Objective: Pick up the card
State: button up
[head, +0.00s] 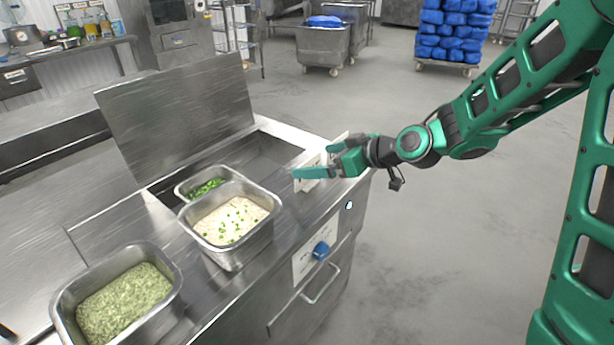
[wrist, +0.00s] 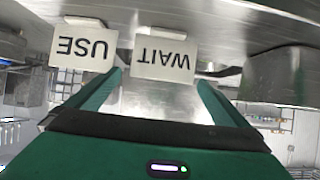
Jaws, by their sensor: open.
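Two white cards with black letters show upside down in the wrist view: the WAIT card (wrist: 165,55) ahead between my fingers, and the USE card (wrist: 82,45) to the left, beyond the left finger. My gripper (wrist: 160,80) is open, with one green finger on each side of the WAIT card's lower part. Whether the fingers touch it I cannot tell. In the head view my gripper (head: 313,161) is at the counter's right end, by white card surfaces (head: 308,184) partly hidden by the fingers. Their lettering is unreadable there.
The steel counter (head: 225,285) holds a pan of whitish rice with green bits (head: 230,222), a pan of greens (head: 205,187) and a pan of green food (head: 125,300). A raised lid (head: 180,110) stands behind. Floor (head: 450,240) to the right is clear.

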aim_at(309, 161)
jog(key=x, duration=0.4)
jog(key=shift+a, duration=0.2)
jog(key=shift+r, duration=0.1)
jog(key=c, duration=0.9)
